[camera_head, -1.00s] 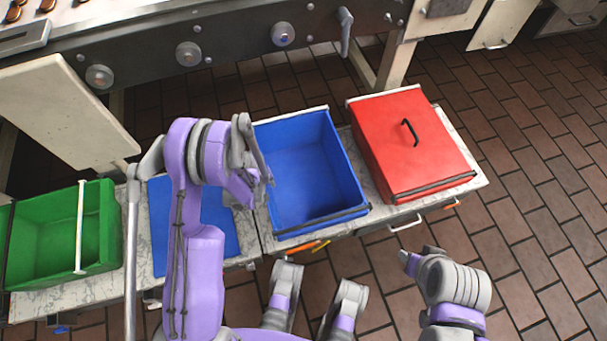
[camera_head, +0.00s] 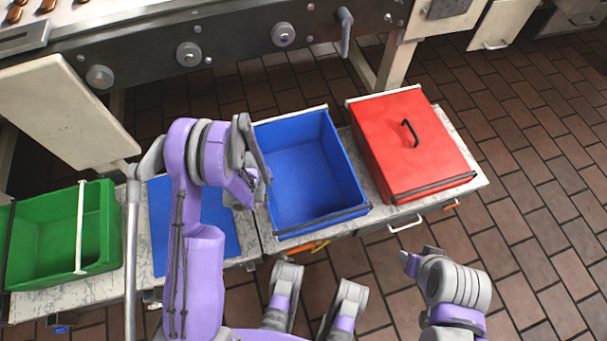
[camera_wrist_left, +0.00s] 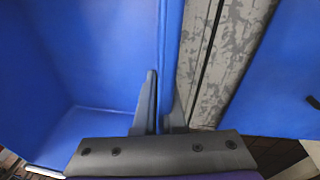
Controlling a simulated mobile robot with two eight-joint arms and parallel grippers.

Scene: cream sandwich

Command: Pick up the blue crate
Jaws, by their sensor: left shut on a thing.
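The blue crate (camera_head: 318,165) is open-topped and looks empty. It stands on the counter, left of the red crate. My left gripper (camera_head: 262,185) is at the crate's left side, partly hidden by its own wrist. In the left wrist view, the gripper (camera_wrist_left: 160,100) is shut on the crate's side wall, one finger inside and one outside. The crate's inner floor (camera_wrist_left: 75,140) shows at the left there.
A red lidded crate (camera_head: 415,150) stands close on the right. A flat blue panel (camera_head: 220,235) lies on the marbled counter (camera_head: 190,265) to the left, with a green crate (camera_head: 30,245) farther left. A machine (camera_head: 235,35) runs along the back. Brick floor is clear at right.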

